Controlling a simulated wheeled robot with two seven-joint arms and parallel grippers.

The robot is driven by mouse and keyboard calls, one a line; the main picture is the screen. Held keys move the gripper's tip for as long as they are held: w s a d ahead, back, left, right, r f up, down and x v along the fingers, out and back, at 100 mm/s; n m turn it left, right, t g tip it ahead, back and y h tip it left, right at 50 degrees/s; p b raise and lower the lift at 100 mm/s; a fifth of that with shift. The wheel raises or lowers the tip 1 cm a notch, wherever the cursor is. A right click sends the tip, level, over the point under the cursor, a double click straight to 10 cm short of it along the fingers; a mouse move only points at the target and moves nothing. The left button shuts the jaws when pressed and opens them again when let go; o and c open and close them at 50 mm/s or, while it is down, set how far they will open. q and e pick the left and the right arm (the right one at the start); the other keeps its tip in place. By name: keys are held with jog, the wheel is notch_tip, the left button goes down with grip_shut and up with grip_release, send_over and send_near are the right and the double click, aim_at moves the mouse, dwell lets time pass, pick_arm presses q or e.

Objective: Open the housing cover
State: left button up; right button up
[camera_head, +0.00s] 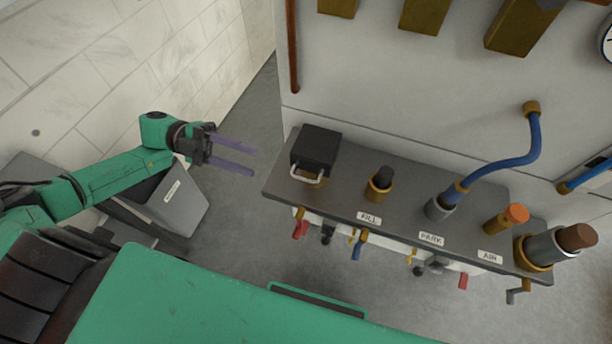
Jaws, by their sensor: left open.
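The housing cover (316,146) looks like a black box with a pale handle (308,176) on its front side. It sits at the left end of the grey shelf (345,205) and looks shut. My left gripper (254,162) is open and empty, with its two purple fingers pointing right toward the cover. It is to the left of the cover, apart from it, near the shelf's left end. My right gripper does not show.
Along the shelf stand a dark-topped brass fitting (380,184), a blue hose (500,165), an orange knob (516,213) and a large brown-capped cylinder (575,238). Small coloured valve handles hang below the front edge. A grey bin (185,205) stands under my left arm.

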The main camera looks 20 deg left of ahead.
aim_at(301, 177)
pick_arm(q)
jog(key=d+p, duration=0.1)
jog(key=d, duration=0.3)
jog(key=d+p, duration=0.1)
jog(key=d, duration=0.3)
jog(key=s+d+p, duration=0.1)
jog(key=d, duration=0.3)
jog(key=shift+d+r, duration=0.1)
grip_shut()
